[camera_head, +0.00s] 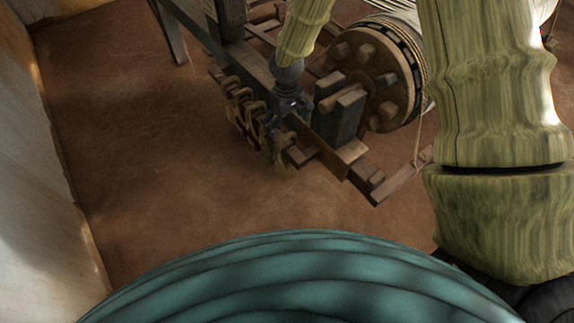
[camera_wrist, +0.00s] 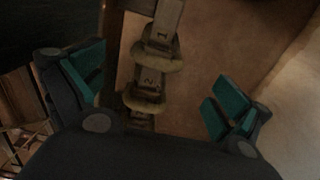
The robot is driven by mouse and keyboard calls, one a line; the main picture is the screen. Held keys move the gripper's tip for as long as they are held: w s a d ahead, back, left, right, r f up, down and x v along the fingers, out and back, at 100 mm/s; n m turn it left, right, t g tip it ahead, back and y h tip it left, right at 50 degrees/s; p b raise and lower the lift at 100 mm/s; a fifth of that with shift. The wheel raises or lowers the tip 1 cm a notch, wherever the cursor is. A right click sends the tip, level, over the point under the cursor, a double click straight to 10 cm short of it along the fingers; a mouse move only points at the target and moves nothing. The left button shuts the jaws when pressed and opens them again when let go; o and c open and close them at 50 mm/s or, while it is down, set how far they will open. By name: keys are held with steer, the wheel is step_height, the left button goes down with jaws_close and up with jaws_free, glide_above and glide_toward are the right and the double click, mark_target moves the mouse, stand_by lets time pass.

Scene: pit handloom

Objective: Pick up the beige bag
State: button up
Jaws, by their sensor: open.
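I cannot tell whether one of these is the beige bag; no other bag shows clearly. In the head view, a row of small tan pieces (camera_head: 243,108) lines the loom's near left side. My gripper (camera_wrist: 157,92) is open, with teal pads on either side of the numbered pieces and apart from them. In the head view my gripper (camera_head: 287,106) is at the loom's side, partly hidden among dark parts.
The wooden loom frame (camera_head: 362,166) has a round drum end (camera_head: 372,75) wound with rope beside my gripper. A beam (camera_wrist: 113,35) runs near the left finger in the wrist view. A pale wall (camera_head: 40,180) stands at left. Brown floor (camera_head: 150,130) between is clear.

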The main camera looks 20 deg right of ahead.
mark_target(285, 137)
steer(key=shift+w+f+p, duration=0.2)
steer(key=shift+f+p, duration=0.1)
steer(key=shift+f, duration=1.7)
steer(key=shift+w+f+p, duration=0.2)
steer(key=shift+f+p, duration=0.05)
steer(key=shift+f, duration=1.7)
steer(key=shift+r, duration=0.1)
steer(key=c, duration=1.9)
steer(key=shift+w+r, duration=0.1)
steer(key=shift+r, duration=0.05)
steer(key=shift+r+b, duration=0.35)
steer(key=shift+r, duration=1.25)
steer(key=s+a+b, duration=0.1)
steer(key=s+a, duration=0.1)
steer(key=a, duration=0.3)
steer(key=s+a+b, duration=0.1)
steer(key=s+a, duration=0.1)
steer(key=a, duration=0.4)
steer(key=s+a+b, duration=0.1)
steer(key=s+a, duration=0.1)
steer(key=a, duration=0.4)
steer(key=shift+s, duration=0.1)
